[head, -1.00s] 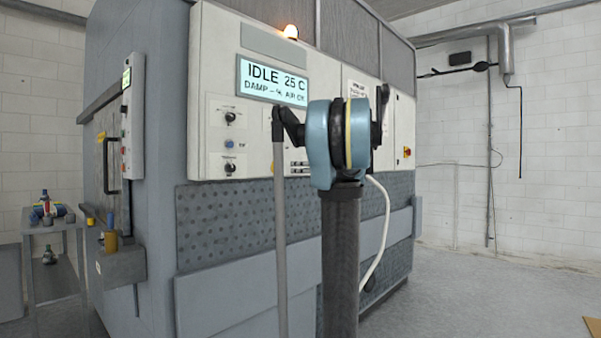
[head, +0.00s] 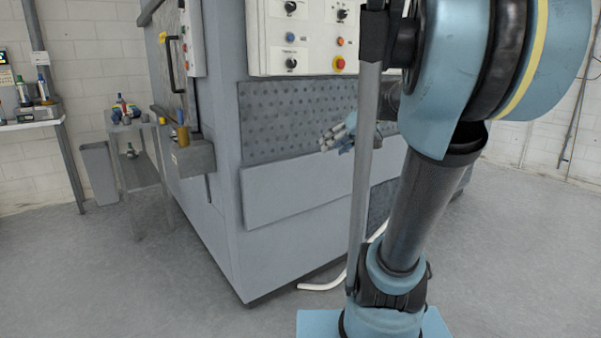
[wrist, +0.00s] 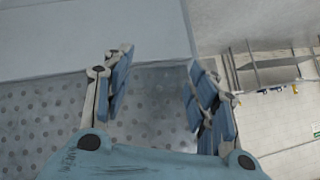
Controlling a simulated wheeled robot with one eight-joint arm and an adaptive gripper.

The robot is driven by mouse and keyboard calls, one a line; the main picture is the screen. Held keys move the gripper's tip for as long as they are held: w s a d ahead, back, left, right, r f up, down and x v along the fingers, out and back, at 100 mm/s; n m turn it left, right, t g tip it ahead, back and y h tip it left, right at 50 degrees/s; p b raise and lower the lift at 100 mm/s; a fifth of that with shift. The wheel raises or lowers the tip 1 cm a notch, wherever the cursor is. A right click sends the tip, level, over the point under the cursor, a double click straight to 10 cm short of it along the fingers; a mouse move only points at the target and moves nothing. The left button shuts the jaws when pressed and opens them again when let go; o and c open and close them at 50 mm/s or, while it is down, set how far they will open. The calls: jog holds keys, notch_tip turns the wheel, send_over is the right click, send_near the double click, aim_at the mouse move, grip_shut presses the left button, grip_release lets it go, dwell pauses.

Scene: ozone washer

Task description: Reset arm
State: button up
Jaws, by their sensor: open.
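My gripper (head: 338,134) shows in the head view, small and partly behind my arm, in front of the dotted panel of the big grey washer (head: 290,195). In the wrist view my gripper (wrist: 155,85) has its two blue-padded fingers spread apart with nothing between them. The dotted panel (wrist: 40,115) lies beyond the fingers there. My arm stands at the right of the head view, bent at a large blue joint, and hides part of the washer's front.
A control panel (head: 315,55) with knobs and a red button is on the washer. A grey holder box (head: 190,158) juts from its left side. A small side table (head: 140,150) and a white table (head: 30,122) stand left. A white hose (head: 325,284) lies on the floor. Floor at front left is clear.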

jog(key=s+d+f+m+g+h, duration=0.2)
jog(key=s+d+f+h, duration=0.1)
jog(key=s+f, duration=0.8)
jog(key=s+d+f+m+g+h, duration=0.2)
jog(key=s+d+f+h, duration=0.2)
jog(key=s+f, duration=0.7)
jog(key=shift+s+d+f+m, duration=0.35)
jog(key=shift+f+m, duration=0.05)
jog(key=shift+f, duration=0.25)
jog(key=shift+w, duration=0.1)
jog(key=shift+w+f, duration=0.2)
jog(key=shift+w, duration=0.15)
